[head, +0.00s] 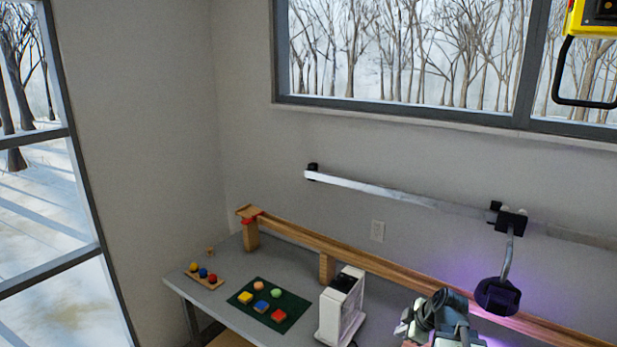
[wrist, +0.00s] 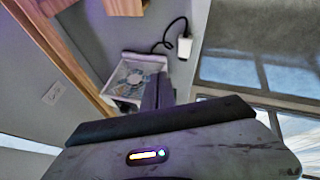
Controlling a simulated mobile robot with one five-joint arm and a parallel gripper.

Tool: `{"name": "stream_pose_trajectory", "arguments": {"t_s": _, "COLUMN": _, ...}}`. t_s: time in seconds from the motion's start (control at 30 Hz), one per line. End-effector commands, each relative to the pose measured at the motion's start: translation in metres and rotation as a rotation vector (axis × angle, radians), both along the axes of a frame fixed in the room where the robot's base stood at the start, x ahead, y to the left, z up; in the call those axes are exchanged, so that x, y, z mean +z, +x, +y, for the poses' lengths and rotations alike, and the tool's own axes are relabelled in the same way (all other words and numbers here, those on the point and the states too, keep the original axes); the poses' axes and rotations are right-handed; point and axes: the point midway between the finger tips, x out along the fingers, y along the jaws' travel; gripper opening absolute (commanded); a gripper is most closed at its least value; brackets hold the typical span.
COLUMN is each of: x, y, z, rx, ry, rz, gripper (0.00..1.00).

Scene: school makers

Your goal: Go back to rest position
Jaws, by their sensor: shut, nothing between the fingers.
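My gripper (wrist: 158,90) shows in the wrist view as dark, narrow fingers held together in front of the worn grey plate of my wrist. It is shut and nothing is held in it. In the head view part of my arm (head: 440,318) rises at the bottom edge, right of the middle, over the table's side near the wooden track. The fingertips cannot be made out there. In the wrist view a white box with a fan (wrist: 135,78) lies beyond the fingers.
The grey table (head: 215,287) carries a green mat (head: 291,313) with several coloured pieces, a small wooden board (head: 212,284) with balls, a white device (head: 330,318) and a long wooden track (head: 395,264). A purple-lit lamp (head: 497,295) hangs close right of my arm.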

Motion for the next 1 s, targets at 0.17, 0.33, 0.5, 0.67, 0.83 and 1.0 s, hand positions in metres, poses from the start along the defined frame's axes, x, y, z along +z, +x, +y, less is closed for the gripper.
{"name": "stream_pose_trajectory", "arguments": {"t_s": 0.17, "x": -0.089, "y": -0.009, "z": 0.121, "rx": -0.016, "ry": 0.033, "rz": 0.182, "gripper": 0.00}}
{"name": "stream_pose_trajectory", "arguments": {"t_s": 0.33, "x": -0.132, "y": -0.042, "z": 0.180, "rx": -0.288, "ry": 0.038, "rz": 0.391, "gripper": 0.00}}
{"name": "stream_pose_trajectory", "arguments": {"t_s": 0.5, "x": -0.131, "y": -0.069, "z": 0.163, "rx": -0.716, "ry": 0.048, "rz": 0.515, "gripper": 0.00}}
{"name": "stream_pose_trajectory", "arguments": {"t_s": 0.67, "x": -0.132, "y": -0.082, "z": 0.153, "rx": -1.016, "ry": 0.074, "rz": 0.561, "gripper": 0.00}}
{"name": "stream_pose_trajectory", "arguments": {"t_s": 0.83, "x": -0.132, "y": -0.084, "z": 0.153, "rx": -1.107, "ry": 0.101, "rz": 0.569, "gripper": 0.00}}
{"name": "stream_pose_trajectory", "arguments": {"t_s": 1.0, "x": -0.132, "y": -0.083, "z": 0.153, "rx": -1.106, "ry": 0.102, "rz": 0.567, "gripper": 0.00}}
